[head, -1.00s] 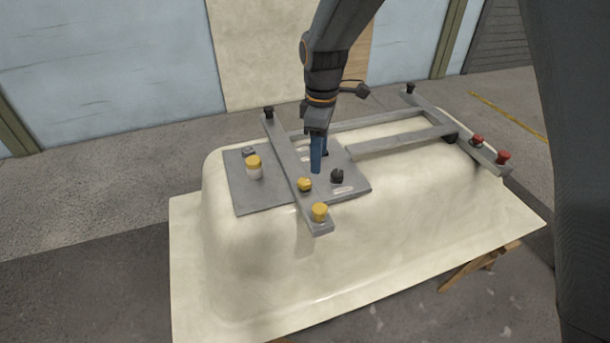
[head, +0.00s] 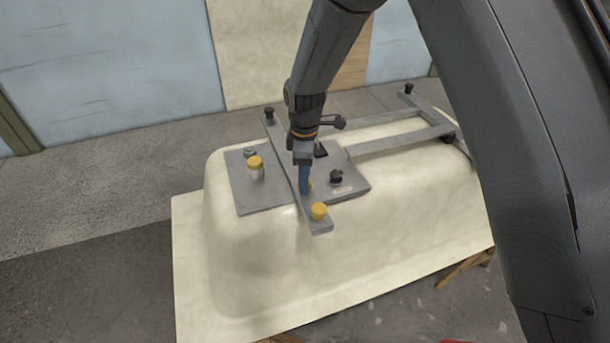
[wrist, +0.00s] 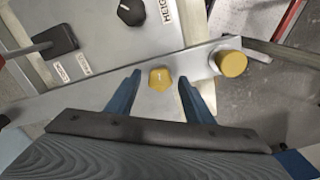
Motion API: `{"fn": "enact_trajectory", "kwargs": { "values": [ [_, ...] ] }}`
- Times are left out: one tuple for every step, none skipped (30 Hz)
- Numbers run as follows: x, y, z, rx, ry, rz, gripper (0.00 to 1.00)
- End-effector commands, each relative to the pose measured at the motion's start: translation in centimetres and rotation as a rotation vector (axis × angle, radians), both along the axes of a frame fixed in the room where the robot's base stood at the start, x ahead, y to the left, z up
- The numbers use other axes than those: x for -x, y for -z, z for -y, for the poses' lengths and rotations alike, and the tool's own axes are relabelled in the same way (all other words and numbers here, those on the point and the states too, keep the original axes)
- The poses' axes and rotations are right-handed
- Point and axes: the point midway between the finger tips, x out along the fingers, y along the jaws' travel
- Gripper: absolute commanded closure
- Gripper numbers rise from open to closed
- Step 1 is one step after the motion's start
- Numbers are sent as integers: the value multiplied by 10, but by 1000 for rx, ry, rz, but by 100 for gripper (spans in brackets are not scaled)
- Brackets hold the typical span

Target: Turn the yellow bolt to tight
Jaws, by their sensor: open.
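The yellow bolt (wrist: 160,79) is a hexagonal head with a small pale mark on top, on the grey crossbar (wrist: 112,93). In the wrist view it sits between the tips of my gripper (wrist: 160,84), whose two blue fingers are open on either side of it. I cannot tell whether the fingers reach down to its height.
A round yellow knob (head: 319,211) stands at the crossbar's near end, close to my fingers. All rest on the upturned cream tub shell (head: 270,265).

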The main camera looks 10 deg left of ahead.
Motion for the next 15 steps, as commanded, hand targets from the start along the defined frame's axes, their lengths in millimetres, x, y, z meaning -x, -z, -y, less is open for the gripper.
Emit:
{"fn": "enact_trajectory", "kwargs": {
  "values": [
    [0,0,0,0,0,0,52],
    [0,0,0,0,0,0,52],
    [0,0,0,0,0,0,52],
    [0,0,0,0,0,0,52],
    [0,0,0,0,0,0,52],
    [0,0,0,0,0,0,59],
    [0,0,0,0,0,0,64],
    [0,0,0,0,0,0,69],
    [0,0,0,0,0,0,76],
    [0,0,0,0,0,0,81],
    [0,0,0,0,0,0,86],
    [0,0,0,0,0,0,93],
    [0,0,0,0,0,0,94],
    [0,0,0,0,0,0,94],
    [0,0,0,0,1,0,94]
  ]
}}
